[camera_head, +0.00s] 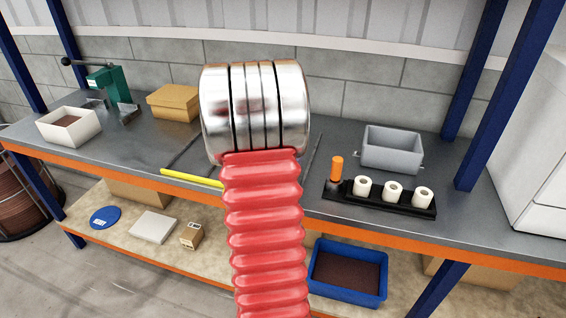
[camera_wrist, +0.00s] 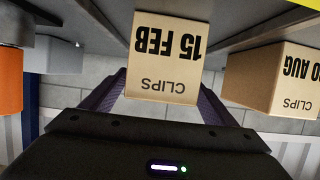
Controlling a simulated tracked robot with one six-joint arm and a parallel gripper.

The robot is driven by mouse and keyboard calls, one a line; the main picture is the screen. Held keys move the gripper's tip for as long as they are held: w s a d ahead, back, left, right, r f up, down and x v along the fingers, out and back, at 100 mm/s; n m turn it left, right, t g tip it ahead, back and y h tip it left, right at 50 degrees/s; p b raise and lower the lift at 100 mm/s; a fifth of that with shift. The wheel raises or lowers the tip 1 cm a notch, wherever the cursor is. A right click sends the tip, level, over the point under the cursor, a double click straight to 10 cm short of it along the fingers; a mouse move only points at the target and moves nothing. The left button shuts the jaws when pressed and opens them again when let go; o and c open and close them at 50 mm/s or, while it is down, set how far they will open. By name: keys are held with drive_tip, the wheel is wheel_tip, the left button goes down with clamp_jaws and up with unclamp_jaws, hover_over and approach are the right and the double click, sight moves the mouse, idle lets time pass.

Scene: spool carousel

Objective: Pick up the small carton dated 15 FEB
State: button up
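The small carton dated 15 FEB (camera_wrist: 168,60) is in the middle of the wrist view, its CLIPS label facing the camera and upside down in the picture. My gripper (camera_wrist: 164,92) has one finger against each side of it and is shut on it. The fingertips are partly hidden behind the carton. I cannot tell whether its base is clear of the bench. In the head view, my red arm and silver wrist hide the gripper and this carton.
Another CLIPS carton, apparently dated 20 AUG (camera_wrist: 272,80), stands close beside it. A grey bin (camera_head: 392,152), a black rack of white spools (camera_head: 380,200) and an orange-handled item (camera_head: 337,168) are on the right of the bench. A yellow strip (camera_head: 190,178) lies along the front edge.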

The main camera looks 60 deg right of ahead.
drive_tip(key=c, duration=1.5)
drive_tip(key=shift+r, duration=0.15)
wheel_tip(320, 180, up, 18)
drive_tip(key=shift+f, duration=0.1)
idle(0.6)
